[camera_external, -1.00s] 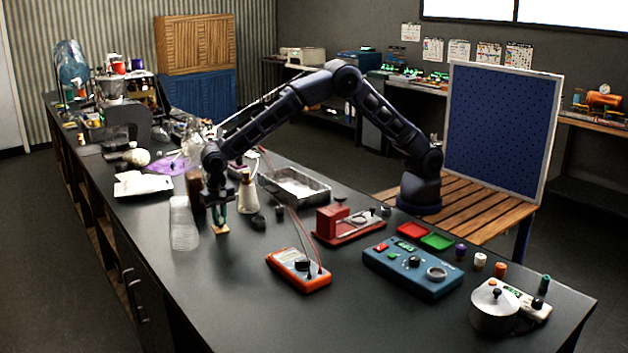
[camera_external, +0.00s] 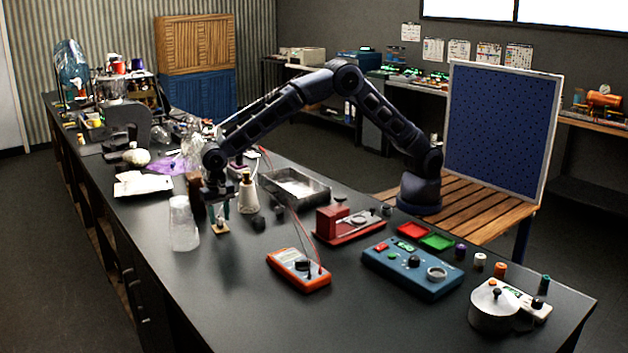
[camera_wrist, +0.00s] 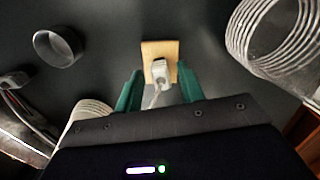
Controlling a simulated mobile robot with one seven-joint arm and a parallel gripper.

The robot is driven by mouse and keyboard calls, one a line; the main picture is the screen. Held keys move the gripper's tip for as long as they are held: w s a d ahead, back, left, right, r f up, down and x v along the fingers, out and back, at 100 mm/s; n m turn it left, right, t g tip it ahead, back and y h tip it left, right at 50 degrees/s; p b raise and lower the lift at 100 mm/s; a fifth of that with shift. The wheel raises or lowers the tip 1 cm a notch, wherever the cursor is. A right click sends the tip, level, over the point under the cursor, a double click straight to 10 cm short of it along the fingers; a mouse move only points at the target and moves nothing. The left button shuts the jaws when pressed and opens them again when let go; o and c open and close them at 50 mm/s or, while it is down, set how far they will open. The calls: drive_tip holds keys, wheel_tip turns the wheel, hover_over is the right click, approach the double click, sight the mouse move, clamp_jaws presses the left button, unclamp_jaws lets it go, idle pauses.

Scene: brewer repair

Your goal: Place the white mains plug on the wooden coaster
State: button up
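The wooden coaster (camera_wrist: 150,52) is a small pale square on the dark bench. It also shows below my gripper in the external view (camera_external: 220,231). The white mains plug (camera_wrist: 160,71) lies on the coaster in the wrist view, and its white cord runs back toward my gripper. My gripper (camera_wrist: 160,75) has two green fingers, one on each side of the plug, with a visible gap on both sides. It is open and holds nothing. In the external view my gripper (camera_external: 219,208) hangs just above the coaster, and the plug is hard to make out there.
A clear ribbed cylinder (camera_external: 184,224) stands close to the left of the coaster. A cream conical bottle (camera_external: 248,194) and a dark ring-shaped part (camera_wrist: 58,46) are nearby. An orange multimeter (camera_external: 299,269) lies nearer the front. The bench in front of the coaster is clear.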

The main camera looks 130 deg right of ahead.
sight(220, 218)
wheel_tip(220, 218, up, 11)
drive_tip(key=s+a+r+n+t, duration=0.1)
drive_tip(key=s+a+r+n, duration=0.25)
drive_tip(key=s+r, duration=0.5)
drive_tip(key=s+a+r+n+t, duration=0.1)
drive_tip(key=s+a+r+n, duration=0.3)
drive_tip(key=s, duration=0.7)
drive_tip(key=s+a+r+n, duration=0.2)
drive_tip(key=s+a+r, duration=0.4)
drive_tip(key=s, duration=0.4)
drive_tip(key=s+a+f+n+t, duration=0.1)
drive_tip(key=s+a+n, duration=0.1)
drive_tip(key=s, duration=0.8)
drive_tip(key=s+a+f+n, duration=0.1)
drive_tip(key=s+f+n, duration=0.1)
drive_tip(key=s, duration=0.7)
drive_tip(key=s+a+f+n+t, duration=0.1)
drive_tip(key=s+n, duration=0.3)
drive_tip(key=s, duration=0.6)
drive_tip(key=shift+s+a+f+t, duration=0.3)
drive_tip(key=shift+a+f, duration=0.25)
drive_tip(key=shift+a, duration=0.3)
